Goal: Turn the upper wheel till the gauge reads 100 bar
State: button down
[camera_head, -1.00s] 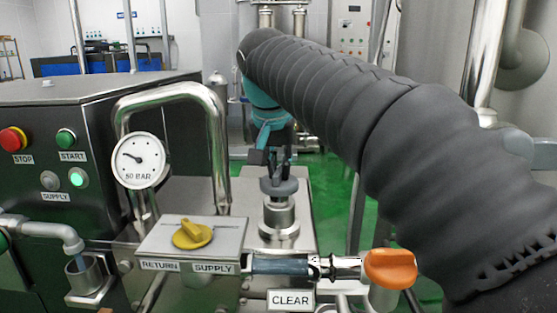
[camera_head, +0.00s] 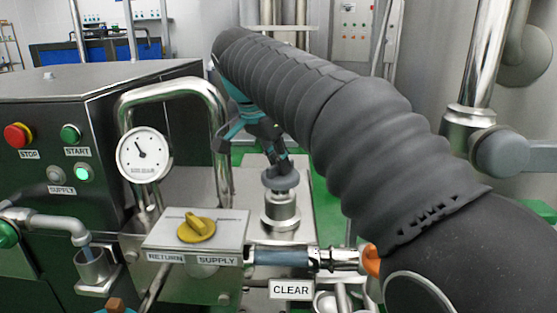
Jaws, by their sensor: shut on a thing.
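The upper wheel is a dark grey handwheel (camera_head: 280,183) on top of a steel valve body (camera_head: 281,212), right of the middle of the machine top. My gripper (camera_head: 281,168) reaches down onto the wheel from above, leaning, and is shut on it. The fingertips are small and partly hidden against the wheel. The round white gauge (camera_head: 144,155) stands at the left in front of the bent steel pipe. Its black needle points up and to the left. The lettering on its lower face is too blurred to read.
A yellow knob (camera_head: 197,229) sits on the RETURN/SUPPLY box in front. An orange handle (camera_head: 371,261) is partly hidden by my arm. The bent steel pipe (camera_head: 222,140) rises left of the wheel. The button cabinet (camera_head: 110,100) stands at the far left.

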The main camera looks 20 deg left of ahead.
aim_at(267, 168)
dwell(0.4)
jog(key=c, duration=1.2)
grip_release()
jog(key=shift+r, duration=0.1)
jog(key=shift+v, duration=3.7)
